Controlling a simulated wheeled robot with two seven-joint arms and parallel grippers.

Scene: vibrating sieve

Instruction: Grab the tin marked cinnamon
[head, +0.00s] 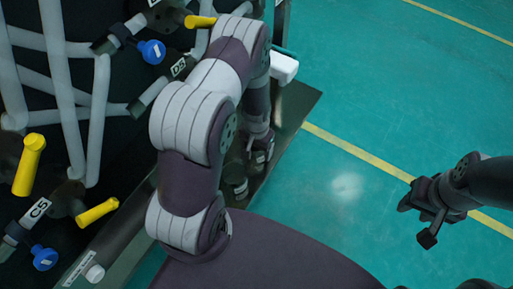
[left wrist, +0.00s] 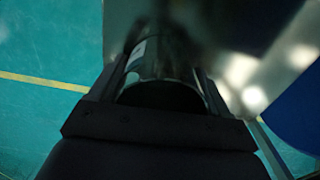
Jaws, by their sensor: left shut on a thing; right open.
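My left gripper (left wrist: 157,82) is shut on a dark, shiny round tin (left wrist: 162,62) with a pale label strip at its side; the label's words cannot be read. In the head view my left arm reaches over the grey shelf, and the gripper is mostly hidden by its own links. A dark tin (head: 236,180) stands on the shelf just nearer than the left hand. Its label is too small to read, so I cannot tell which tin is marked cinnamon. My right gripper (head: 418,221) is open and empty over the floor at the right.
The grey shelf (head: 297,104) runs along the machine's side. Grey hoses, a yellow handle (head: 29,164) and a blue knob (head: 152,51) are at the left. A white block (head: 284,66) sits beyond the left hand. The green floor (head: 370,90) at the right is clear.

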